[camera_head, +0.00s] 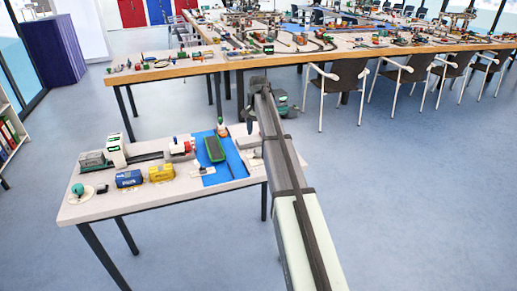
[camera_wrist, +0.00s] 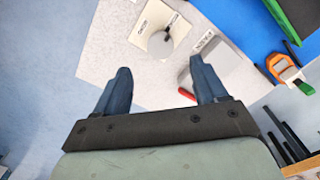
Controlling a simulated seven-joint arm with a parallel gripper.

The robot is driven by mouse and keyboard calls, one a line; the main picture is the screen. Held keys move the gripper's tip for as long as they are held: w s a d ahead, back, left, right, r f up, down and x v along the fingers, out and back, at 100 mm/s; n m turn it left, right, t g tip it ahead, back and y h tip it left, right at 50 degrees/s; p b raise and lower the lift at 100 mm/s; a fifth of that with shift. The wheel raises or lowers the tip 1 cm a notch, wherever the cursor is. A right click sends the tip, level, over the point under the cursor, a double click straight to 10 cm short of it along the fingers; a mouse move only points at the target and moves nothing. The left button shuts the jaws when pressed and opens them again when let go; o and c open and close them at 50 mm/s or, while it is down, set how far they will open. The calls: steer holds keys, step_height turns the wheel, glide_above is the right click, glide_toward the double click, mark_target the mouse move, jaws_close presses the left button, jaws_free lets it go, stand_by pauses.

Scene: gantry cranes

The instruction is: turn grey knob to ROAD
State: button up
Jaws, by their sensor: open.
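In the wrist view, a round grey knob (camera_wrist: 160,44) sits on a cream plate (camera_wrist: 150,22) with printed lettering on the white tabletop. A further small printed label lies to its right. My gripper (camera_wrist: 161,66) has its two dark blue fingers spread wide with nothing between them. In the picture the knob lies just beyond the fingertips, between their lines, and no finger is seen touching it. The lettering is too small to read surely. In the head view my arm covers the table's right end, and I cannot pick out the knob there.
In the wrist view, a grey block (camera_wrist: 228,62) stands partly behind the right finger, near a blue mat (camera_wrist: 232,14) and an orange-and-green item (camera_wrist: 286,70). In the head view, the small table (camera_head: 100,208) holds model wagons and a green boat-like piece (camera_head: 214,149).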

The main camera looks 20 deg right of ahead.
mark_target(259, 149)
step_height(259, 149, down, 9)
steer(key=shift+r, duration=0.1)
stand_by(0.3)
steer(key=c, duration=1.1)
